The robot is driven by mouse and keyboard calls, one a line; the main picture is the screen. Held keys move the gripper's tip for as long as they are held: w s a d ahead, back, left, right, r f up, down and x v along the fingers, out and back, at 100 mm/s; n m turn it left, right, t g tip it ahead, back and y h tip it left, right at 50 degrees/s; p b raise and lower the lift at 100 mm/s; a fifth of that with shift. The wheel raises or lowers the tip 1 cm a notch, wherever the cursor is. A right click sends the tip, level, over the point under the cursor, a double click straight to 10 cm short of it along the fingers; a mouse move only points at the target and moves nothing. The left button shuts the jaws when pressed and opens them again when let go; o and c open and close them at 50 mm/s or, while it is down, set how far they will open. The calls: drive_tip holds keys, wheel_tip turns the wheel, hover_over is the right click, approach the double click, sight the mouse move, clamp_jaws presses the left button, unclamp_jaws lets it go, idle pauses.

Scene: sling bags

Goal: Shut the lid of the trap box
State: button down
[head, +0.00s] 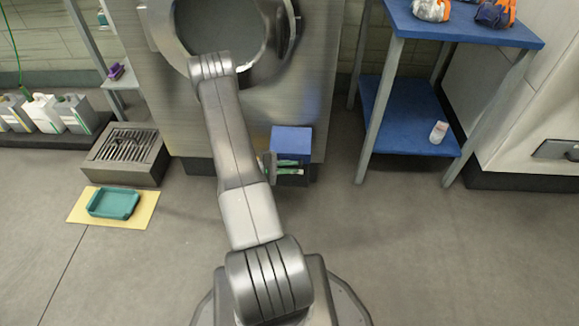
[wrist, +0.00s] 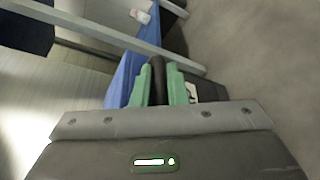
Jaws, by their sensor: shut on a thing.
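The trap box is a small dark box (wrist: 207,93) with a blue lid (head: 291,139), standing on the floor against the metal machine. In the head view the blue lid shows above the dark body; its exact angle is hard to tell. My gripper (head: 289,166) is at the box, its green fingers reaching to the right across the front, just below the blue. In the wrist view the fingers (wrist: 161,83) are closed on a narrow dark part of the box, with blue (wrist: 122,80) on their left and the dark body with a pale label on their right.
A blue two-level table (head: 408,122) stands to the right, with a small white cup (head: 438,132) on its lower shelf. At left are a grated step (head: 122,150), a teal tray (head: 113,203) on a yellow mat (head: 82,208) and several jugs (head: 43,113).

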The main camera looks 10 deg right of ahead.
drive_tip(key=shift+w, duration=0.15)
drive_tip(key=c, duration=1.5)
unclamp_jaws()
drive_tip(key=shift+o, duration=0.2)
drive_tip(key=p+v, duration=0.3)
drive_tip(key=v, duration=1)
drive_tip(key=shift+a, duration=0.35)
drive_tip(key=shift+r, duration=0.15)
drive_tip(key=b+x, duration=0.3)
drive_tip(key=x, duration=1)
drive_tip(key=shift+d+f, duration=0.2)
drive_tip(key=shift+d, duration=0.15)
drive_tip(key=shift+r, duration=0.1)
